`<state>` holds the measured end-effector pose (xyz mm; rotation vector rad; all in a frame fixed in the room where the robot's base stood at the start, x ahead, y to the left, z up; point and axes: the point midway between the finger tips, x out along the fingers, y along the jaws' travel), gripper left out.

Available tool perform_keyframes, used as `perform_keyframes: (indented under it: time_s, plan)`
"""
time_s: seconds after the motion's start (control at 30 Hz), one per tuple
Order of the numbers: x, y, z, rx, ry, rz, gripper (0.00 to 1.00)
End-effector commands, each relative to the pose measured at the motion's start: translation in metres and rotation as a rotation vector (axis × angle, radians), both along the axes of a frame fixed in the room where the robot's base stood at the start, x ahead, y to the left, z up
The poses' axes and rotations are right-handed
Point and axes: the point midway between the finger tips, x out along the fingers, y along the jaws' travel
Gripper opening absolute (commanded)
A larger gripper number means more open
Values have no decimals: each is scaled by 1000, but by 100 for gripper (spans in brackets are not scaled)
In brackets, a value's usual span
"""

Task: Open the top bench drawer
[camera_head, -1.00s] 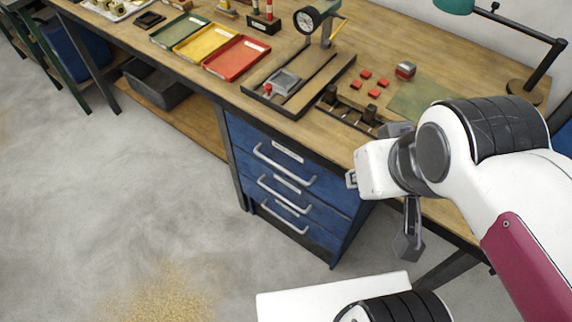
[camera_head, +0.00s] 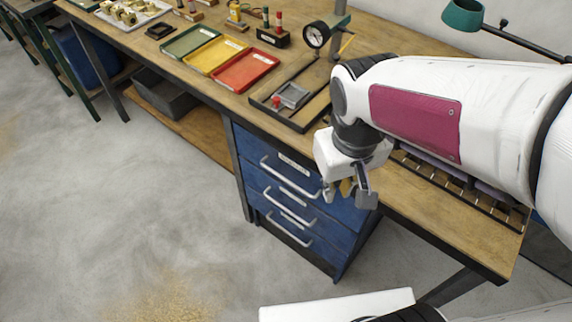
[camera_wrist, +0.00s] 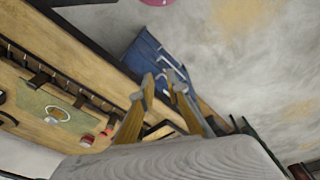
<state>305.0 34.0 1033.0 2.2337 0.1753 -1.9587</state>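The blue drawer unit (camera_head: 255,195) hangs under the wooden bench and has three drawers, all closed. The top drawer (camera_head: 258,146) carries a pale label and a curved silver handle (camera_head: 288,179). My gripper (camera_head: 347,196) is at the bench's front edge, by the right end of that handle in the picture; I cannot tell whether it touches. The fingers are apart with nothing between them. In the wrist view my gripper (camera_wrist: 164,82) points toward the blue drawer unit (camera_wrist: 143,52), its fingertips apart. My arm and hand hide the top drawer's right end.
The wooden bench top (camera_head: 420,190) holds a red tray (camera_head: 244,70), a yellow tray (camera_head: 214,54), a green tray (camera_head: 189,41), a dial gauge (camera_head: 316,35) and a dark fixture (camera_head: 290,98). A teal lamp (camera_head: 462,15) stands behind. The floor before the drawers is clear.

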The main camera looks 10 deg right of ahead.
Motion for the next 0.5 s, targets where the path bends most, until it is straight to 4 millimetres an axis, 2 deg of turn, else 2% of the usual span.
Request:
perform_keyframes:
  time_s: [0.5]
  plan:
    - [50, 20, -54, -69, 107, 140, 15]
